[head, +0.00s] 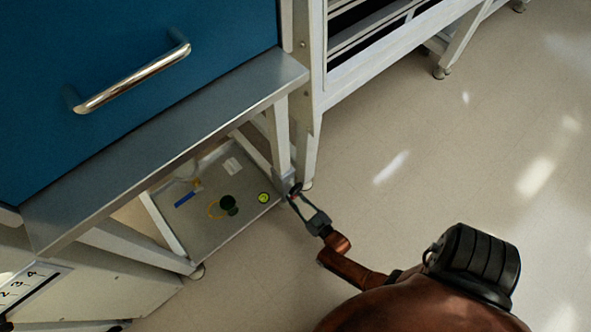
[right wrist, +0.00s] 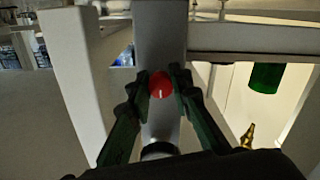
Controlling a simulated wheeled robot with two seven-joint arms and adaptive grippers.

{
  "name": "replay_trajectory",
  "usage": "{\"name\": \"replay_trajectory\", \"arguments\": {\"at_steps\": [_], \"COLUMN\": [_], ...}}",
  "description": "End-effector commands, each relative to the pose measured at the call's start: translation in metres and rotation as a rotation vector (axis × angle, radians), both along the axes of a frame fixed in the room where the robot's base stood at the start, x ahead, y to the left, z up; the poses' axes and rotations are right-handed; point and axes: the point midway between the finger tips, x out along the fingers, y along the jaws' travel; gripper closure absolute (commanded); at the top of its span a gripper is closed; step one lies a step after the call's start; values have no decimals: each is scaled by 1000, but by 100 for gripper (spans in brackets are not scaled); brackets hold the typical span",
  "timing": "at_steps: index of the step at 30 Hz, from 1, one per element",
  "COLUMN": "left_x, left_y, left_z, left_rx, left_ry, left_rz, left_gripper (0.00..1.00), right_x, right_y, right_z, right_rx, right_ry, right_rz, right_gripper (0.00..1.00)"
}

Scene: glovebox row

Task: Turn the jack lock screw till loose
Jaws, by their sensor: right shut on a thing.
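The jack lock screw is a red round knob (right wrist: 161,86) with a white mark, on the front of a grey upright jack leg (right wrist: 160,35). My right gripper (right wrist: 159,78) has its dark fingers on either side of the knob and is shut on it. In the head view my right gripper (head: 294,191) reaches the foot of the bench leg (head: 279,140) from the lower right, and the knob is mostly hidden there. My left gripper is in neither view.
A low grey tray (head: 215,240) under the bench holds a blue item (head: 187,198), a dark green object (head: 229,203) and a yellow-green disc (head: 264,198). A blue cabinet with a metal handle (head: 133,78) overhangs at upper left. The floor (head: 440,150) at right is clear.

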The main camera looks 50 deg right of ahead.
Motion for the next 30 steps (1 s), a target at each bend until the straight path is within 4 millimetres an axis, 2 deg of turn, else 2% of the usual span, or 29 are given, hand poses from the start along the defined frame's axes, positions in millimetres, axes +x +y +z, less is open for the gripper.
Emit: {"name": "replay_trajectory", "arguments": {"at_steps": [15,16,23,30], "left_x": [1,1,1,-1], "left_y": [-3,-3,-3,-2], "left_z": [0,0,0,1], "left_rx": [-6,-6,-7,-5], "left_ry": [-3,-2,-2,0], "left_rz": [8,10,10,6], "left_gripper": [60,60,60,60], "right_x": [-2,-2,-1,0], "right_y": [-1,-1,0,0], "right_z": [-2,-2,-1,0], "right_rx": [-17,-17,-17,-17], "right_ry": [9,9,7,5], "right_rz": [-2,-2,-1,0], "right_gripper": [100,80,64,63]}}
